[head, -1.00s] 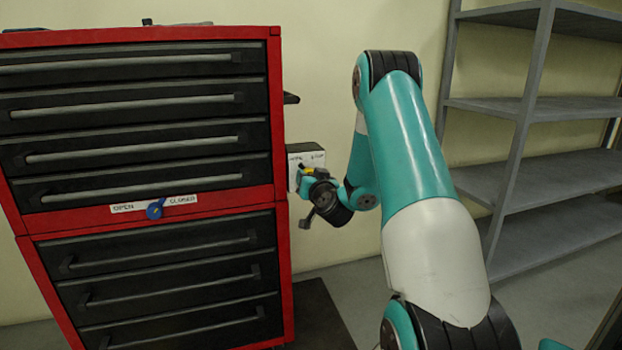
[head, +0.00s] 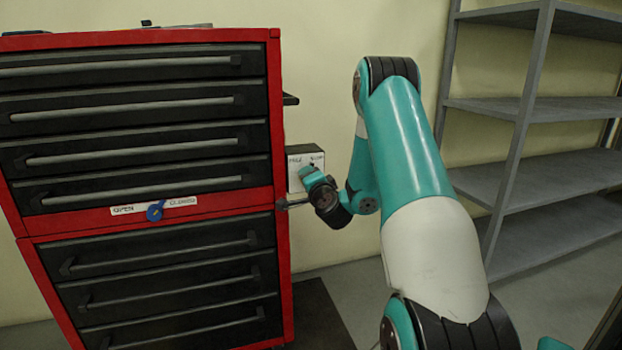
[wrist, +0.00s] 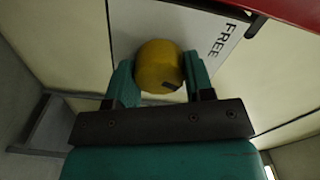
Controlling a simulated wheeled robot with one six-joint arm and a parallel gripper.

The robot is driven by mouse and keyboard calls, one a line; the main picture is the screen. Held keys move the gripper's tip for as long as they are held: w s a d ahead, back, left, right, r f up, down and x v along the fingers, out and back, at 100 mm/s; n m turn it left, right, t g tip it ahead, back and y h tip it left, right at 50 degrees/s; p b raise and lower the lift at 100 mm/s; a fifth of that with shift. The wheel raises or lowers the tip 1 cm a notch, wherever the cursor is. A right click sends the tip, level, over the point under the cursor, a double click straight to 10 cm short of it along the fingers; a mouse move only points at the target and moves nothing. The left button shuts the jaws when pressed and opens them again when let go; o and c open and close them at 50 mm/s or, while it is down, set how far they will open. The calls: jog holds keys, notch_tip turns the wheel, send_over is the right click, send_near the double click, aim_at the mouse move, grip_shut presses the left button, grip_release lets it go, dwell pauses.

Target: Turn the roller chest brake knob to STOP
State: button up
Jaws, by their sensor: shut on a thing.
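The yellow brake knob (wrist: 158,62) shows in the wrist view between the two teal fingers of my gripper (wrist: 160,76), which is shut on it. A dark mark sits on the knob's lower right side. The word FREE is printed on the pale plate (wrist: 222,45) to the knob's upper right. In the head view the pale box (head: 306,158) with the lettering stands just right of the red roller chest (head: 282,240). My gripper (head: 306,174) is at the box's front and hides the knob there. The STOP word is small and hard to read.
A blue lever (head: 155,211) sits on the chest's front between OPEN and CLOSED labels. Several black drawers with grey handles fill the chest. A grey shelf unit (head: 540,108) stands at the right. Some floor between chest and shelf is clear.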

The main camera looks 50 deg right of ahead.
jog(key=shift+r+m+p, duration=0.1)
jog(key=shift+m+p, duration=0.25)
jog(key=shift+m, duration=1.85)
jog(key=o, duration=0.9)
jog(key=shift+o, duration=0.2)
